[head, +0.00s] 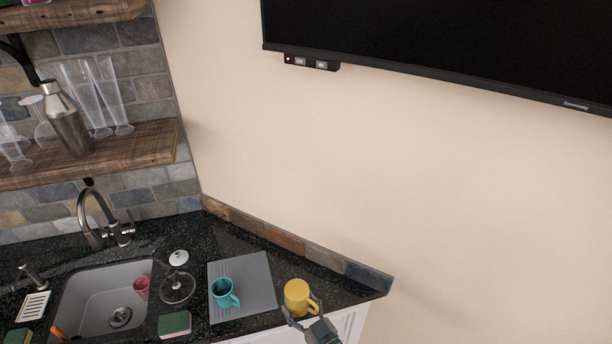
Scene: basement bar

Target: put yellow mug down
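The yellow mug (297,293) is upright at the front edge of the dark counter (335,289), just right of the grey drying mat (259,272). My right gripper (301,305) comes up from the bottom, with one finger on each side of the mug, and looks shut on it. Whether the mug's base touches the counter cannot be told, as the gripper covers its lower part. My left gripper is not in view.
A teal mug (224,291) stands on the mat. Left of it are a glass lid (177,287), a green sponge (174,323) and the sink (88,306) with a pink cup (141,287). The counter is bare right of the yellow mug.

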